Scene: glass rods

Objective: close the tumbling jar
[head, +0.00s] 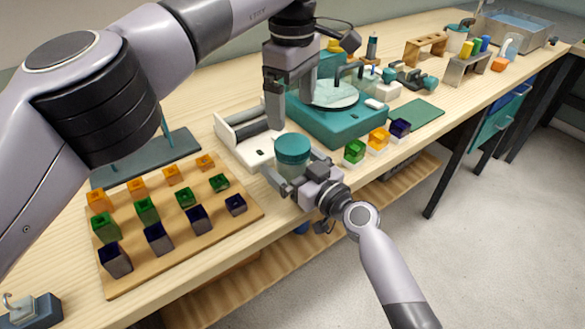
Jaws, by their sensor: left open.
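The tumbling jar (290,169) stands near the front edge of the bench, a pale body with a teal lid (292,148) on top. I cannot tell how tightly the lid sits. My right gripper (294,178) comes from the lower right, with its fingers on either side of the jar body, shut on it. My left gripper (289,103) points down above and behind the lid, open and empty, apart from it.
A white device (238,140) stands just left of the jar. A teal machine (340,122) with a round plate stands behind right. A wooden board (188,240) with several coloured blocks lies at left. Green, orange and dark blue cubes (378,139) stand right of the jar.

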